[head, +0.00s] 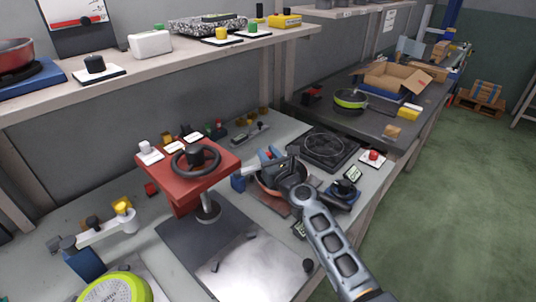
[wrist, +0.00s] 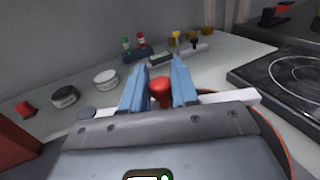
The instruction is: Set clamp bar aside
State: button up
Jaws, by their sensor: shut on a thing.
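The clamp bar (wrist: 240,97) is a pale bar with a red knob (wrist: 160,93) on it. In the wrist view my gripper (wrist: 160,79) has its two blue fingers on either side of the knob, shut on it. The bar runs crosswise behind the fingers, its middle hidden by them. In the head view my gripper (head: 268,156) is over the work table, with the bar (head: 256,169) reaching left to a blue block (head: 238,182). An orange-rimmed pan (head: 268,185) is below the bar, partly hidden by my arm. I cannot tell whether the bar touches anything.
A red stand with a black handwheel (head: 195,160) is left of my gripper. A black hob (head: 330,147) lies to the right. Another clamp arm with a yellow knob (head: 122,206) stands at the left. Small knobs and jars line the back of the table.

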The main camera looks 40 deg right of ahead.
grip_shut()
